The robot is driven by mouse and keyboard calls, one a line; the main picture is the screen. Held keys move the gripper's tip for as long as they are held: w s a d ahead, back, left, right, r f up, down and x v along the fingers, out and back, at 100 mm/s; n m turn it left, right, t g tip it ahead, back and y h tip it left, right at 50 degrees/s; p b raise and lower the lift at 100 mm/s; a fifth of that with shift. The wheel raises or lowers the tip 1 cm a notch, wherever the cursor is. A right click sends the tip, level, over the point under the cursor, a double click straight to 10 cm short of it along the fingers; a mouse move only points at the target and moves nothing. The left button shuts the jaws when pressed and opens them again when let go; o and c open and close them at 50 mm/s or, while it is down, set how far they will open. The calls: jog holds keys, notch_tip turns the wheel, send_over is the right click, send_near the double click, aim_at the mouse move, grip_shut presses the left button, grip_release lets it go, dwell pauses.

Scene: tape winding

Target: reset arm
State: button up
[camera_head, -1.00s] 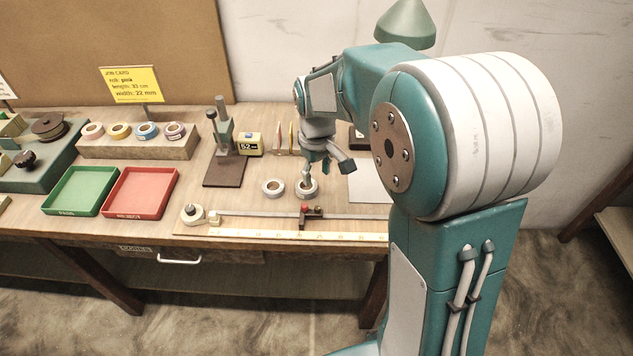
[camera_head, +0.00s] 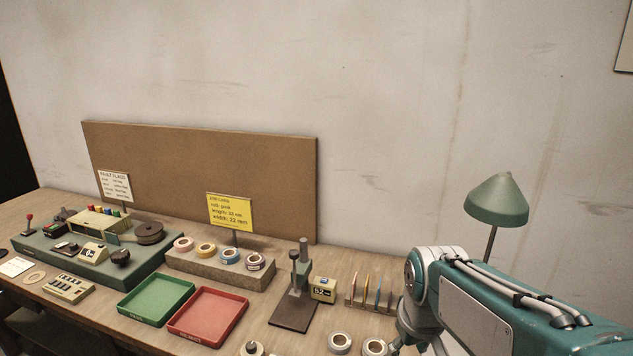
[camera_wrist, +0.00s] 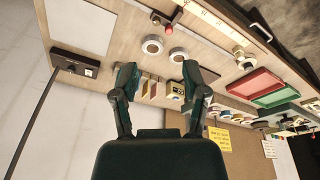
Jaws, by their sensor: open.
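My gripper (camera_wrist: 158,78) is open and empty in the wrist view, its two dark fingers spread apart with the bench beyond them. In the head view my teal and white arm fills the lower right, and the gripper itself is not clearly seen there. Two tape rolls lie on the bench (camera_head: 85,317) near the bottom edge of the head view, a left roll (camera_head: 340,342) and a right roll (camera_head: 374,347). The same two rolls also show in the wrist view (camera_wrist: 153,45), apart from the fingers.
A green tray (camera_head: 156,300) and a red tray (camera_head: 208,316) sit left of a press stand (camera_head: 297,290). A block holds several tape rolls (camera_head: 229,256). A yellow job card (camera_head: 230,212) stands behind it. A green lamp (camera_head: 497,200) rises beside my arm.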

jog(key=s+r+m+t, duration=0.2)
jog(key=s+r+t, duration=0.1)
jog(key=s, duration=0.9)
jog(key=shift+m, duration=0.4)
